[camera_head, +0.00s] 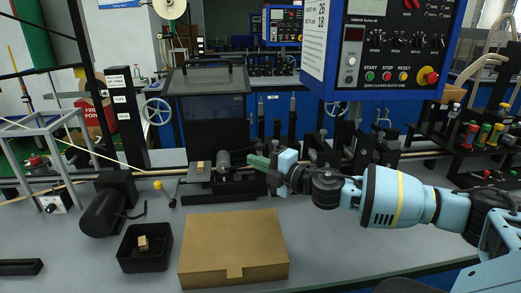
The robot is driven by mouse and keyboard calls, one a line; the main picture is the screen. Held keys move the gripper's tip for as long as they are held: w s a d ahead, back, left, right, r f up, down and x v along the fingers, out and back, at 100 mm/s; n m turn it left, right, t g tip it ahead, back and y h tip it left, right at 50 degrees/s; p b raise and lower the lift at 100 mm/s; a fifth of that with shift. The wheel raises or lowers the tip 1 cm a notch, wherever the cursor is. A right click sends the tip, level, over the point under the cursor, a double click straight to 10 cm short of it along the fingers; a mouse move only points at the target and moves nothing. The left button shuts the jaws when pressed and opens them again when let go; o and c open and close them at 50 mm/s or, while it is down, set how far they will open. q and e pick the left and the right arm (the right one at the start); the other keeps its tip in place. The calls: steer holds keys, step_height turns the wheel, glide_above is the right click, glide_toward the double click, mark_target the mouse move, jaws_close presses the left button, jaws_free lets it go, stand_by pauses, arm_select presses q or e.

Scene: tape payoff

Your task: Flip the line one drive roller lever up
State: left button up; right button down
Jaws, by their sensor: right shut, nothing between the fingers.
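My right arm comes in from the right, and its gripper (254,161) is shut and empty. The green fingers are beside a small dark mechanism on the bench, just right of a grey roller (224,160). I cannot tell whether the fingertips touch it. The drive roller lever is not clearly made out; the gripper may hide it. A small yellow-tipped handle (158,185) stands further left, and I cannot tell whether it belongs to the roller. My left gripper is not in view.
A closed cardboard box (233,250) lies on the bench in front of the mechanism. A black bin (145,262) with small brown pieces and a black motor (105,211) are to its left. A blue control panel (385,75) hangs above my right arm.

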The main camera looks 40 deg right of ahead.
steer(key=w+d, duration=0.3)
steer(key=shift+w, duration=0.1)
stand_by(0.7)
steer(key=shift+a, duration=0.1)
